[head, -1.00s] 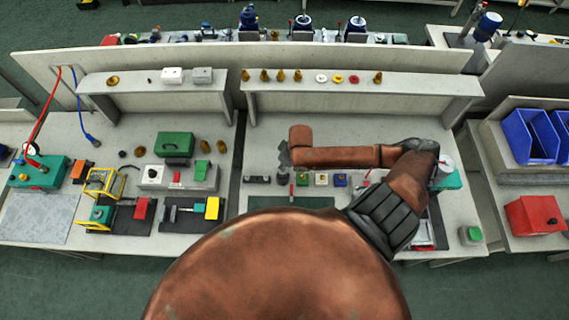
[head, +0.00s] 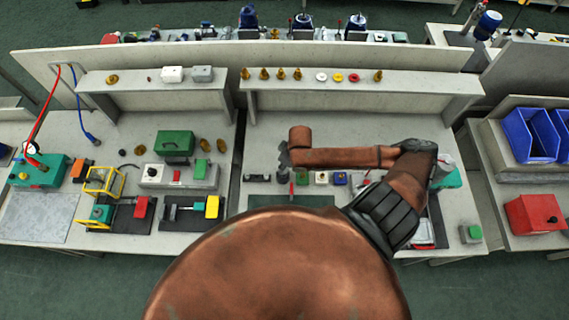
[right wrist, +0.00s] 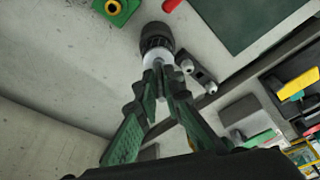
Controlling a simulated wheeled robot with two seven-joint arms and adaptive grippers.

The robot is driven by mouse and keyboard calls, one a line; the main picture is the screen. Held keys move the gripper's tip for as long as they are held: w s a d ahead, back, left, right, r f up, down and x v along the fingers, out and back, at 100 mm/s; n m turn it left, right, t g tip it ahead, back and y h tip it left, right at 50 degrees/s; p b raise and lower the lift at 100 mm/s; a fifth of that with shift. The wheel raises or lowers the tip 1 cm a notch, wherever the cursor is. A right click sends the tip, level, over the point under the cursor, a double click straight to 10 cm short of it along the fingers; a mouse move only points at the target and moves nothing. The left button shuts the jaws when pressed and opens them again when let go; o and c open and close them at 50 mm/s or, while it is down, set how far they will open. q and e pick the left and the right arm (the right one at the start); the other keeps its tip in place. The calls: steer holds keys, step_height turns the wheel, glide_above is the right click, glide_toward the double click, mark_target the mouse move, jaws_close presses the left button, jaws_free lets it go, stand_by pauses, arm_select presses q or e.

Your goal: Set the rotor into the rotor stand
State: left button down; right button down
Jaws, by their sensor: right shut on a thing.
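My right gripper (right wrist: 160,88) is shut on the rotor (right wrist: 157,38), a dark ribbed cylinder with a white collar and pale shaft. In the head view, my right gripper (head: 284,156) is over the right bench's left part, with the dark rotor (head: 283,175) below it. A low dark block with silver round tops (right wrist: 198,77) lies beside the rotor in the wrist view. It appears as a small dark block (head: 258,178) left of the gripper in the head view. I cannot tell whether this is the rotor stand. My left gripper is not in view.
A green block (head: 302,177) and other small coloured blocks stand right of the gripper. A dark green mat (head: 290,201) lies in front, partly hidden by my arm. A shelf (head: 350,92) with brass and coloured parts runs behind. Bare bench lies behind the gripper.

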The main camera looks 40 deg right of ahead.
steer(key=shift+f, duration=0.35)
stand_by(0.3)
steer(key=c, duration=2)
jaws_free()
steer(key=shift+o, duration=0.3)
steer(key=shift+o, duration=1.4)
steer(key=w+p+v, duration=0.1)
steer(key=p+v, duration=0.5)
steer(key=p, duration=0.2)
steer(key=shift+a+r+p, duration=0.25)
steer(key=shift+r+p, duration=0.05)
steer(key=shift+r, duration=0.3)
